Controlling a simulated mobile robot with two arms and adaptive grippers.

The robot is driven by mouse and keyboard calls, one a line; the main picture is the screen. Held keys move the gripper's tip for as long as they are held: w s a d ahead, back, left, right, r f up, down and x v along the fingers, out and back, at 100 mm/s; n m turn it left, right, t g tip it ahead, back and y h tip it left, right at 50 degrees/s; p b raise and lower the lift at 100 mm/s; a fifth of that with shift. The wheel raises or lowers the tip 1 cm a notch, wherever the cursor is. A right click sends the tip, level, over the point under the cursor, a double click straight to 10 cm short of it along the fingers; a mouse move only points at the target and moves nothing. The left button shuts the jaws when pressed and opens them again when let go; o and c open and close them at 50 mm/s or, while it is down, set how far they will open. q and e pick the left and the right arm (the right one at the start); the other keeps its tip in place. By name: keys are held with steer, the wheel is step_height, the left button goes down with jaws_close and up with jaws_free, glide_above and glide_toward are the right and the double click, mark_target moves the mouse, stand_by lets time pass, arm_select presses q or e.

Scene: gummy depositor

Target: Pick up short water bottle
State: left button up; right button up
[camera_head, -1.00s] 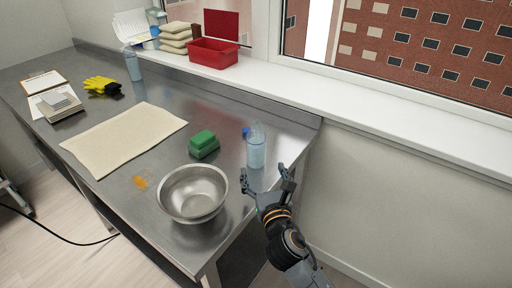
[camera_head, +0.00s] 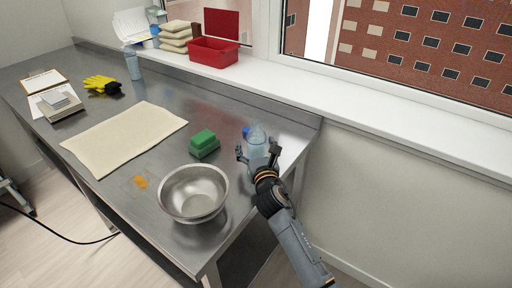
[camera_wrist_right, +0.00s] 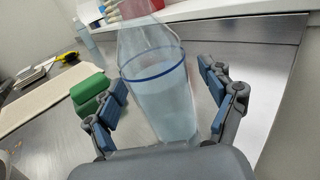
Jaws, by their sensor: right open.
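The short water bottle (camera_head: 257,136) is clear with pale blue liquid and stands upright near the right end of the steel table. My right gripper (camera_head: 259,155) is open, with a finger on each side of the bottle. In the right wrist view the bottle (camera_wrist_right: 162,95) fills the space between the blue-padded fingers of the gripper (camera_wrist_right: 165,100). The left finger is close to the bottle, and a gap shows at the right finger's tip. My left gripper is not in view.
Left of the bottle are a green sponge stack (camera_head: 203,144) and a steel bowl (camera_head: 193,193). A blue cap (camera_head: 246,132) lies beside the bottle. A beige cloth (camera_head: 125,138) lies further left. A taller bottle (camera_head: 132,63) stands at the back. The windowsill (camera_head: 330,88) runs behind.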

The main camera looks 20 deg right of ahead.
mark_target(256, 137)
steer(key=shift+s, duration=0.1)
steer(key=shift+c, duration=0.4)
steer(key=c, duration=1.4)
steer(key=shift+r, duration=0.1)
steer(key=shift+r, duration=0.25)
step_height(256, 137, up, 2)
steer(key=shift+r+p, duration=0.2)
steer(key=shift+p, duration=0.2)
steer(key=s+a+r, duration=0.8)
steer(key=s+r, duration=0.2)
steer(key=s, duration=0.1)
steer(key=shift+a+p, duration=0.2)
steer(key=shift+p, duration=0.15)
